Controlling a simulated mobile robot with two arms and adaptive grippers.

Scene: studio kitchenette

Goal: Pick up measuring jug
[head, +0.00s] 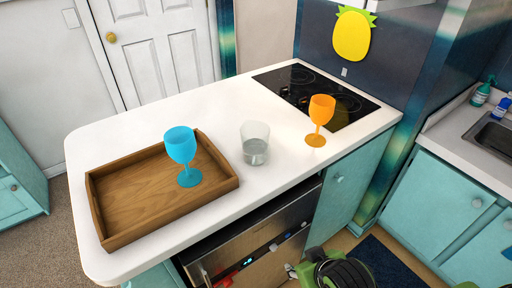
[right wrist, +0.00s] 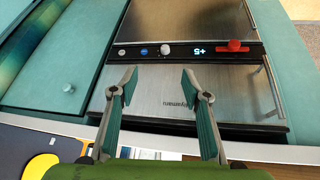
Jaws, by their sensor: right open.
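The measuring jug (head: 255,149) is a clear, see-through vessel standing upright on the white counter, between the tray and the orange goblet. No handle can be made out on it. My right gripper (head: 292,270) is low in front of the counter, below and apart from the jug. In the right wrist view its two fingers (right wrist: 160,80) are spread with nothing between them, facing the steel appliance front. The jug is not in the right wrist view. My left gripper is not in view.
A wooden tray (head: 125,232) holds a blue goblet (head: 181,146). An orange goblet (head: 320,110) stands right of the jug, near the black cooktop (head: 298,78). The steel appliance (right wrist: 225,95) sits under the counter (head: 225,105), which is clear behind the jug.

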